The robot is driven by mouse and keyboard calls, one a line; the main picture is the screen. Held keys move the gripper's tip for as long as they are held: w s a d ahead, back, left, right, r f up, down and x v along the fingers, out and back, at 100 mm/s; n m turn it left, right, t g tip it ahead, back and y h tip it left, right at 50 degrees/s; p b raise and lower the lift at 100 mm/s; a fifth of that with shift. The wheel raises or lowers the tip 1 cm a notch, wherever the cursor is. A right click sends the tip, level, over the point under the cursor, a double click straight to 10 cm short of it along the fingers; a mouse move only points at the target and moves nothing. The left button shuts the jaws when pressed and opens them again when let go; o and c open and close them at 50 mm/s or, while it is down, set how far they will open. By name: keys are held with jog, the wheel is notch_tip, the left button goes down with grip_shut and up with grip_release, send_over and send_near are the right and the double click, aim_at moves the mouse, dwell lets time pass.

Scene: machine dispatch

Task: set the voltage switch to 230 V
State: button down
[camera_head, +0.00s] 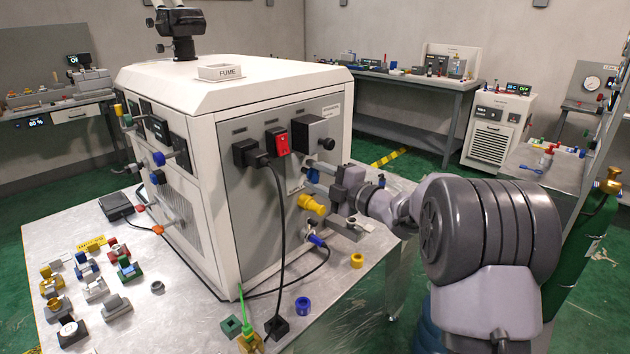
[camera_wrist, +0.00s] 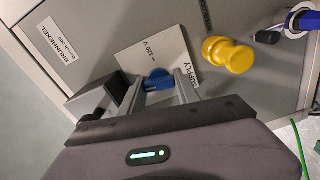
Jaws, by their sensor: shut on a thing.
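The machine (camera_head: 285,200) is a large white box with a grey side panel. On that panel a blue knob (camera_head: 313,175), apparently the voltage switch, shows at my fingertips. In the wrist view the blue knob (camera_wrist: 157,77) sits between the two fingers of my gripper (camera_wrist: 165,82), which is shut on it. A white label (camera_wrist: 158,55) beside it reads "SUPPLY" and "~120 V". The fingers hide part of the knob, and I cannot read its setting. In the head view my gripper (camera_head: 318,178) reaches the panel from the right.
A yellow knob (camera_head: 312,204) sticks out just below my gripper; it also shows in the wrist view (camera_wrist: 228,54). A black plug with a cable (camera_head: 250,153) and a red switch (camera_head: 277,141) are on the panel. Several small parts lie on the table's left.

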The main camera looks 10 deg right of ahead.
jog(key=shift+f+n, duration=0.1)
jog(key=shift+n, duration=1)
jog(key=c, duration=0.9)
grip_release()
jog(key=p+v, duration=0.4)
jog(key=v, duration=1.3)
jog(key=shift+s+d, duration=0.1)
jog(key=shift+s, duration=0.1)
